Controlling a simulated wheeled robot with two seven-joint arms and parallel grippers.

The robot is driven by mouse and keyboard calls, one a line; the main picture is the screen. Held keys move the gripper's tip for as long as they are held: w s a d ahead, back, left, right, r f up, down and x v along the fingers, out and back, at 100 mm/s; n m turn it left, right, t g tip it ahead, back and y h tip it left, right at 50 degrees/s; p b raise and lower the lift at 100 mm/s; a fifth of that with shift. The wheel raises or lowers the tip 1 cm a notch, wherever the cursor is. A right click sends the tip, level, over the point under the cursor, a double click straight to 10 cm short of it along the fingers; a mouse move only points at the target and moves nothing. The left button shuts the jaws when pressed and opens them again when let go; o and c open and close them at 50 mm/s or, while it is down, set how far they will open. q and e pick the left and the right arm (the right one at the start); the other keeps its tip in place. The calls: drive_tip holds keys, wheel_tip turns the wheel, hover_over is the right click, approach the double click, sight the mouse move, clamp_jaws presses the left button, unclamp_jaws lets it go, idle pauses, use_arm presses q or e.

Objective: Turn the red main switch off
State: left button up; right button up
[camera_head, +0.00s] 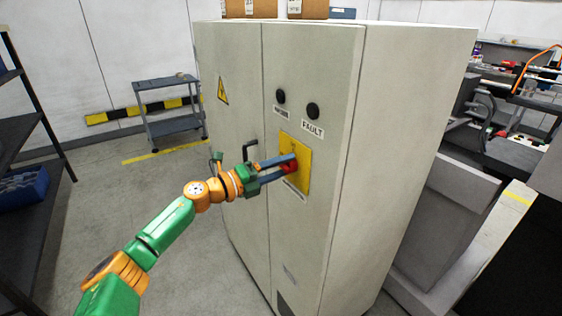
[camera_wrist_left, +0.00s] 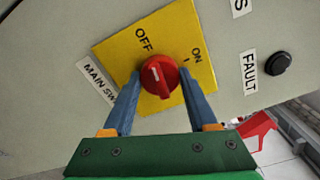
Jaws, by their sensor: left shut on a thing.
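The red main switch (camera_head: 289,168) is a round knob on a yellow plate (camera_head: 302,151) on the front of a grey cabinet. In the left wrist view the red knob (camera_wrist_left: 160,77) sits between the two blue fingers of my left gripper (camera_wrist_left: 160,74). The fingers are shut on its sides. The plate (camera_wrist_left: 112,53) reads OFF at upper left and ON at right. The knob's short white mark leans up and left, toward the OFF side. In the head view my left gripper (camera_head: 292,167) reaches the plate from the left. My right gripper is not in view.
Two dark round fittings (camera_head: 312,110) sit above the plate, one labelled FAULT. A black door handle (camera_head: 248,148) sticks out close to my left gripper. A cart (camera_head: 170,114) stands behind at left, dark shelving (camera_head: 30,150) at far left. The floor between is clear.

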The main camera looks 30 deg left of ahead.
use_arm(q)
drive_tip(key=shift+r+n+p, duration=0.1)
drive_tip(key=shift+n+p, duration=0.2)
drive_tip(key=shift+n, duration=0.4)
drive_tip(key=o, duration=1.4)
drive_tip(key=shift+b+v, duration=1.4)
drive_tip(key=shift+v, duration=2.05)
